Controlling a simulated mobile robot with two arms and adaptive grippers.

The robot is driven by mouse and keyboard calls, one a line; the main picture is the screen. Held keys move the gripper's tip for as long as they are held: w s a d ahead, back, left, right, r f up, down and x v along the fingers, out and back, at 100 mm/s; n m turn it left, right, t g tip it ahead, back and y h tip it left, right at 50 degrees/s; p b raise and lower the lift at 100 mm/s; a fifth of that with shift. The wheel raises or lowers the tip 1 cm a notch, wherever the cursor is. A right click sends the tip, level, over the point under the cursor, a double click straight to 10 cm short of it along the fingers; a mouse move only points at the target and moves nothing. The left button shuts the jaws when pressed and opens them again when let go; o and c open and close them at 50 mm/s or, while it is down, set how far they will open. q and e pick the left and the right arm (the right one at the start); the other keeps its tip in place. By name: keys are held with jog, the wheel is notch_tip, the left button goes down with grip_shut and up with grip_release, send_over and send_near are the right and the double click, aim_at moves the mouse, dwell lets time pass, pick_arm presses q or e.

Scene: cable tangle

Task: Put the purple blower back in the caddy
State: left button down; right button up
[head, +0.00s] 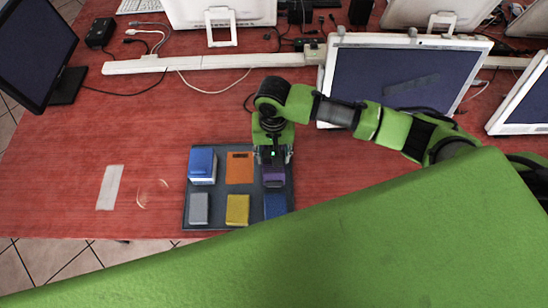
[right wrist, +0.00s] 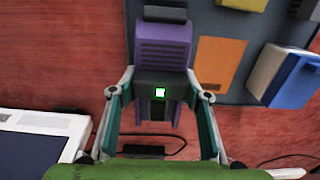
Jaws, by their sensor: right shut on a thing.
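The purple blower (head: 273,176) is at the right side of the dark caddy (head: 188,214) in the head view, in line with the back row. In the right wrist view the blower (right wrist: 163,45) has a ribbed purple body and a dark end pointing over the caddy (right wrist: 207,25). My right gripper (head: 273,156) is shut on the blower, with a finger on either side in the right wrist view (right wrist: 160,90). I cannot tell whether the blower touches the caddy floor. My left gripper is not in view.
The caddy also holds a blue-and-white block (head: 202,166), a flat orange piece (head: 239,168), a grey block (head: 199,208), a yellow block (head: 237,209) and a blue block (head: 275,206). A monitor (head: 400,80) stands behind my right arm.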

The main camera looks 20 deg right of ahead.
jog(key=shift+d+f, duration=0.1)
jog(key=shift+f, duration=1)
jog(key=shift+s, duration=0.1)
jog(key=o, duration=1)
jog(key=shift+f, duration=0.1)
jog(key=shift+r, duration=0.55)
notch_tip(320, 180, up, 11)
jog(key=shift+r+b, duration=0.1)
jog(key=shift+b, duration=0.25)
